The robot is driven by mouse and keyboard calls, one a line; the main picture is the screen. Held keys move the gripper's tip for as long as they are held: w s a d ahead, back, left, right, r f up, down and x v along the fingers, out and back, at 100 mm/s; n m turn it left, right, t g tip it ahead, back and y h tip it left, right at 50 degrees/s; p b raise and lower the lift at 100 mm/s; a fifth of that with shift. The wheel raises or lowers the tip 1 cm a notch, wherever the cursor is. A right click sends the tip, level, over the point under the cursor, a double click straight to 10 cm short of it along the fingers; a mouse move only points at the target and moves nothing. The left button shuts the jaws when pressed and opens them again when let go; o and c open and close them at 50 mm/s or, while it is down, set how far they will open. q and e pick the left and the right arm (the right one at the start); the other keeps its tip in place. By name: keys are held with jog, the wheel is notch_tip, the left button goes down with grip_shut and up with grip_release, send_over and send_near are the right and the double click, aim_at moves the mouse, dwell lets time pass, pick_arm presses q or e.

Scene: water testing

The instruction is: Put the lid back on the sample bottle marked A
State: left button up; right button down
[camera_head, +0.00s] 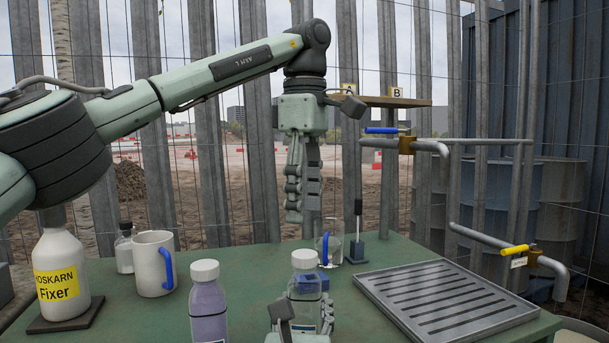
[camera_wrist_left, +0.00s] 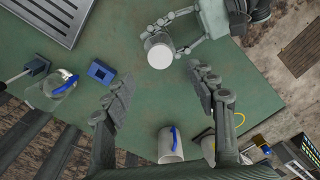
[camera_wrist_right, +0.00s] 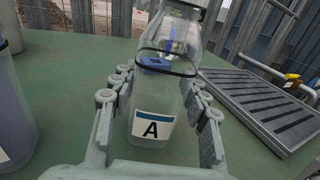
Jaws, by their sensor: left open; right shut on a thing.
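The sample bottle (camera_wrist_right: 150,90) is clear, with a white label marked A facing the right wrist camera. My right gripper (camera_wrist_right: 157,75) is shut around its body, and the bottle stands upright. In the head view the bottle (camera_head: 304,285) is at the front middle, partly hidden by that gripper. A white lid (camera_head: 305,258) sits on its neck; whether it is fully tightened cannot be told. The left wrist view shows the lid (camera_wrist_left: 159,51) from above. My left gripper (camera_head: 302,205) is open and empty, pointing down above the table, apart from the lid.
A purple-filled bottle with a white cap (camera_head: 208,308) stands left of bottle A. A white mug (camera_head: 153,263), a small jar (camera_head: 124,250) and a Fixer bottle (camera_head: 62,275) stand farther left. A blue block (camera_wrist_left: 101,72), glass jug (camera_head: 329,243) and metal drain tray (camera_head: 445,297) are nearby.

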pick_arm(q)
jog(key=shift+r, duration=2.35)
pick_arm(e)
jog(key=c, duration=0.7)
grip_release()
jog(key=s, duration=0.8)
jog(key=s+a, duration=0.1)
jog(key=s, duration=0.3)
